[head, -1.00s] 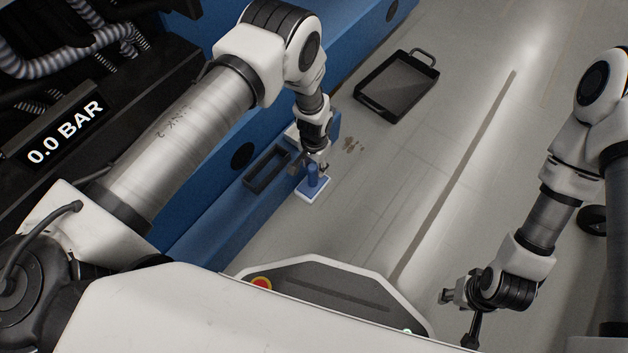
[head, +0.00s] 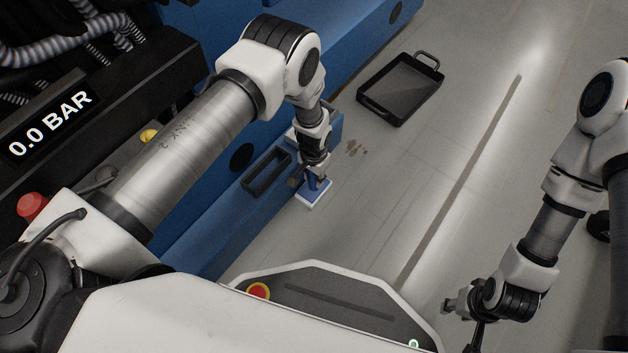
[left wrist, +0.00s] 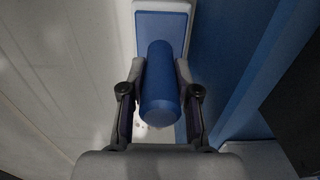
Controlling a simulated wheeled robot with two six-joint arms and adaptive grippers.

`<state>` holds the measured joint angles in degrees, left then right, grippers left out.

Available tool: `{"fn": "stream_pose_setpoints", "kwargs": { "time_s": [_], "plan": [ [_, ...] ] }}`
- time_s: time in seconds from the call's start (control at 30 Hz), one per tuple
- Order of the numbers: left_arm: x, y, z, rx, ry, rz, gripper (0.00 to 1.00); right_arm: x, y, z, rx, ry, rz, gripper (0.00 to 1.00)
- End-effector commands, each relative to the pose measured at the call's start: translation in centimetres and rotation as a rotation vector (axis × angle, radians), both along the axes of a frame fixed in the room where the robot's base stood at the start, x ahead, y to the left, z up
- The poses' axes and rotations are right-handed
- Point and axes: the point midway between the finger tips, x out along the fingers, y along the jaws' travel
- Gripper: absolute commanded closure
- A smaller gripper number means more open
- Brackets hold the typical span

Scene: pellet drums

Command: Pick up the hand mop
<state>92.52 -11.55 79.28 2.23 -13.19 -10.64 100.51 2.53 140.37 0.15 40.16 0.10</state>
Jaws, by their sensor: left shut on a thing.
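The hand mop (head: 314,194) has a blue handle and a flat blue-and-white head, and it stands by the side of the blue machine base. My left gripper (head: 316,180) is over it with the fingers down on the handle. In the left wrist view the blue handle (left wrist: 160,85) is between the two fingers of my left gripper (left wrist: 160,100), which are shut on it. The mop's head shows behind the handle there. Whether the head touches a surface I cannot tell. My right gripper (head: 455,306) is at the lower right, away from the mop; its jaw opening is unclear.
A black tray with a handle (head: 365,108) lies on the floor at the back. Brown spilled bits (head: 355,148) lie between it and the mop. A small black open bin (head: 266,172) is fixed on the blue machine base (head: 205,222).

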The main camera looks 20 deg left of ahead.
Motion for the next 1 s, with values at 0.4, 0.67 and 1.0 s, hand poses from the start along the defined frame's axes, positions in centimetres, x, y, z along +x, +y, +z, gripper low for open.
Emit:
{"fn": "stream_pose_setpoints", "kwargs": {
  "time_s": [0.4,0.67,1.0],
  "plan": [
    [0.1,0.0,6.9,0.001,-0.001,0.000,1.00,-0.2,0.1,4.2,0.001,0.005,0.007,0.60],
    [0.1,0.0,13.4,0.001,-0.001,0.001,1.00,-0.2,0.1,7.8,0.001,0.006,0.008,0.60],
    [0.0,0.0,17.9,0.000,0.000,-0.001,1.00,-0.2,0.1,9.8,0.001,0.005,0.008,0.60]
  ]
}}
